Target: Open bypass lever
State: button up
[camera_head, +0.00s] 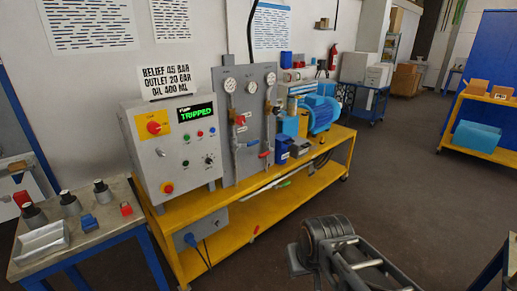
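A grey upright panel (246,128) stands on the yellow bench and carries gauges, pipes and small valve handles. A small red lever (264,155) is lower between the pipes. I cannot read any label that tells which one is the bypass lever. My arm is folded in the bottom foreground, well apart from the panel. I cannot make out its fingertips or whether they are open, and nothing is seen held.
A control box (172,146) showing "TRIPPED" stands left of the panel; a blue motor (320,114) stands right. The yellow bench (262,207) has a lower shelf. A side table (83,240) with small parts is at left. The floor at right (405,185) is clear.

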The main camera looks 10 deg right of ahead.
aim_at(253, 143)
jog(key=z, duration=0.65)
jog(key=i, duration=1.5)
jog(key=u, duration=0.85)
jog(key=i, duration=0.6)
jog(key=u, duration=0.6)
